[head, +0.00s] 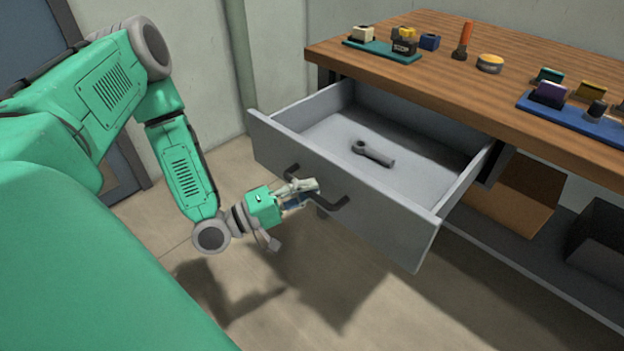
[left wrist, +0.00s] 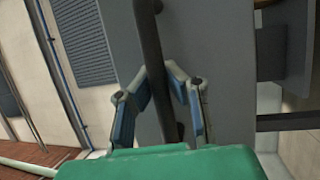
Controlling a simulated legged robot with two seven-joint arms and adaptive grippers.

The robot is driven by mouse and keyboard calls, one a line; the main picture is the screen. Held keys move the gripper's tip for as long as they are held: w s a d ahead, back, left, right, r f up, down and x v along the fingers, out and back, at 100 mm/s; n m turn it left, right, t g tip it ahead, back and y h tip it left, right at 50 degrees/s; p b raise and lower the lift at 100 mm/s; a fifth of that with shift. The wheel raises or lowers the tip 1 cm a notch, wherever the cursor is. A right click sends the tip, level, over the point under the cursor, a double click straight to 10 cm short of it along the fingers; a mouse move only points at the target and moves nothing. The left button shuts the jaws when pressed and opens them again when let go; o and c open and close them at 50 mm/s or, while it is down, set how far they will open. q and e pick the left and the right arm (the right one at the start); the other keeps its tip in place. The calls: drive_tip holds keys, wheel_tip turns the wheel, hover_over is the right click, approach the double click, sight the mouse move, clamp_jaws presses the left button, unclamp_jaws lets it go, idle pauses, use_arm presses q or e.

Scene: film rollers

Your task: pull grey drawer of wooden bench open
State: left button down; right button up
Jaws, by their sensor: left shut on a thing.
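The grey drawer (head: 345,195) of the wooden bench (head: 470,75) stands pulled well out, with its inside in view. A grey wrench-like tool (head: 373,154) lies on the drawer's floor. The dark bar handle (head: 335,204) is on the drawer's front. My left gripper (head: 312,187) is at the handle and shut on it. In the left wrist view the handle (left wrist: 150,50) runs between the two fingers of the gripper (left wrist: 160,80), with the grey drawer front (left wrist: 205,35) behind. My right gripper is in neither view.
A dark bin (head: 597,245) stands on the lower shelf. The floor before the drawer is clear.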

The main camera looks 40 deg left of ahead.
use_arm(q)
drive_tip(key=c, duration=1.5)
unclamp_jaws()
drive_tip(key=shift+a+f, duration=0.25)
drive_tip(key=shift+a, duration=0.1)
drive_tip(key=shift+c, duration=0.2)
drive_tip(key=shift+a, duration=0.15)
drive_tip(key=shift+s, duration=0.35)
drive_tip(key=v, duration=1.1)
drive_tip(key=shift+a+f, duration=0.15)
drive_tip(key=shift+a, duration=0.1)
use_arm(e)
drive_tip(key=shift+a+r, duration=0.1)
use_arm(q)
drive_tip(key=shift+a+f, duration=0.1)
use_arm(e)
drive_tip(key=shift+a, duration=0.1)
